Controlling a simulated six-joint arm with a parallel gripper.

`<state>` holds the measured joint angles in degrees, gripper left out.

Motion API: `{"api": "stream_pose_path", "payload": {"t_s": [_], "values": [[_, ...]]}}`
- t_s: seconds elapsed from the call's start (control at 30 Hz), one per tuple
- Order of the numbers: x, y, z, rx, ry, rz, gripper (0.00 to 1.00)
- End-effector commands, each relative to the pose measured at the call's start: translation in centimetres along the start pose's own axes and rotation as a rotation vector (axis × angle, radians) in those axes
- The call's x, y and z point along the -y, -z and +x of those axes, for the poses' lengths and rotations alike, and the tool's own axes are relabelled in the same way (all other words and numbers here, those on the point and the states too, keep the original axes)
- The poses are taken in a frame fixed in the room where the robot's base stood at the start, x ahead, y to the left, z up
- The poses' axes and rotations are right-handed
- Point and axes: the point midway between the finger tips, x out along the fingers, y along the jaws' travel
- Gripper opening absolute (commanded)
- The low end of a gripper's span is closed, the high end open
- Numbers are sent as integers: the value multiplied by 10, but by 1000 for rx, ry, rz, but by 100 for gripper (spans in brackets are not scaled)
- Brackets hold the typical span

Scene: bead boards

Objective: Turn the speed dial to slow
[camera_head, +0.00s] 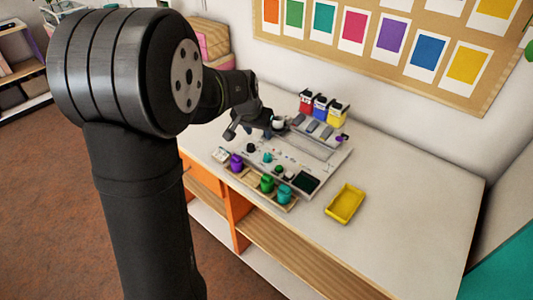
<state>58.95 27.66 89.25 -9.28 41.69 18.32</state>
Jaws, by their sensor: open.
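A light grey board (318,162) lies on the white table, with small fittings on its face. Among them are a small teal piece (267,157) and a small dark green piece (280,170). They are too small to tell which, if any, is the speed dial, and no dial setting can be read. My gripper (247,133) is open above the back left part of the board, with its fingers pointing down. I see nothing between the fingers. The gripper and wrist hide part of the board behind them.
A yellow tray (345,204) lies to the right. The table's right side is clear.

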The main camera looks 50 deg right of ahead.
Motion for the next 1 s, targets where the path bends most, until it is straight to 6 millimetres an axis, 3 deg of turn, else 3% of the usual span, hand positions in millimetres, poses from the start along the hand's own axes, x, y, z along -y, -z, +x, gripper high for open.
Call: {"api": "stream_pose_path", "payload": {"t_s": [0.7,1.0], "values": [[-1,-1,134,3,1,3,49],[-1,0,160,1,1,4,49]]}}
